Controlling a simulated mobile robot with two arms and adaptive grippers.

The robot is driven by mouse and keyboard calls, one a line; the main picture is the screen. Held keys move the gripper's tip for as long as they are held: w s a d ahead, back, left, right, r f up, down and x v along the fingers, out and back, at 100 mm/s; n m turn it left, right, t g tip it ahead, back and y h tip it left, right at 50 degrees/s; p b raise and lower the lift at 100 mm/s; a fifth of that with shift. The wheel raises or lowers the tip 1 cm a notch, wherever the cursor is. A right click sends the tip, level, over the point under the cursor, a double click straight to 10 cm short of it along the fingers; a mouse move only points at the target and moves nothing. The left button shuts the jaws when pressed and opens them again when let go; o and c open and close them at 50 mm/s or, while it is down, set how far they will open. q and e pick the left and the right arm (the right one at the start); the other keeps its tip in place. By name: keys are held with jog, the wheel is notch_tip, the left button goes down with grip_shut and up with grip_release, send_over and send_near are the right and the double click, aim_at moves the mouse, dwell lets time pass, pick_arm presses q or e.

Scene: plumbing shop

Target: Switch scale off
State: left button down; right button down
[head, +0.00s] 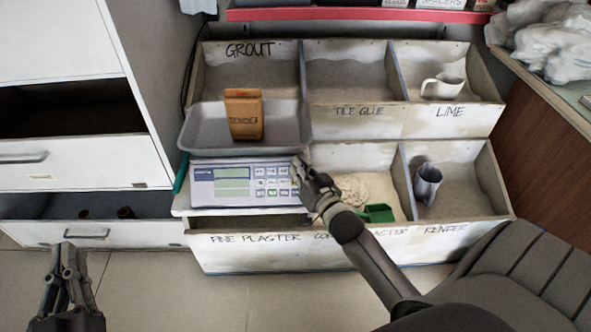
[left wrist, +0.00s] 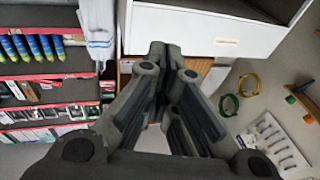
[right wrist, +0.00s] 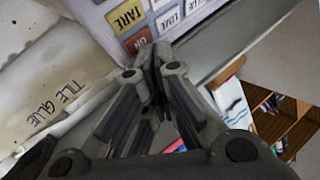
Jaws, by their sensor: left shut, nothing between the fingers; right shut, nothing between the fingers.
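The scale (head: 226,190) stands on the bin unit, with a grey pan (head: 185,132) on top and an orange-brown paper bag (head: 243,115) in the pan. Its front panel has greenish displays on the left and a keypad on the right. I cannot read any digits. My right gripper (head: 300,168) is shut and empty at the keypad's right end. In the right wrist view the fingertips (right wrist: 152,52) are close to a red key (right wrist: 138,40) marked ON, below a yellow TARE key (right wrist: 126,15); I cannot tell whether they touch it. My left gripper (head: 70,248) is shut and empty, over the floor.
Labelled bins surround the scale; a white jug (head: 442,87), a grey jug (head: 427,182) and a green scoop (head: 378,213) lie in them. An open drawer (head: 110,232) is at the left.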

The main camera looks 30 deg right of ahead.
jog(key=shift+s+a+r+p, duration=0.1)
jog(key=shift+s+r+p, duration=0.1)
jog(key=shift+p, duration=0.15)
pick_arm(q)
jog(key=shift+s+a+f+g+y, duration=0.1)
jog(key=shift+a+f+g+y, duration=0.1)
jog(key=shift+f+g, duration=0.55)
jog(key=shift+a+f+g+y, duration=0.15)
jog(key=shift+f+g, duration=0.25)
jog(key=shift+f, duration=0.75)
jog(key=shift+s+a+f+g+y, duration=0.1)
jog(key=shift+f+g+y, duration=0.15)
jog(key=shift+f+g, duration=0.5)
pick_arm(e)
jog(key=shift+s+r, duration=0.1)
jog(key=shift+r, duration=0.05)
pick_arm(q)
jog(key=shift+f, duration=0.2)
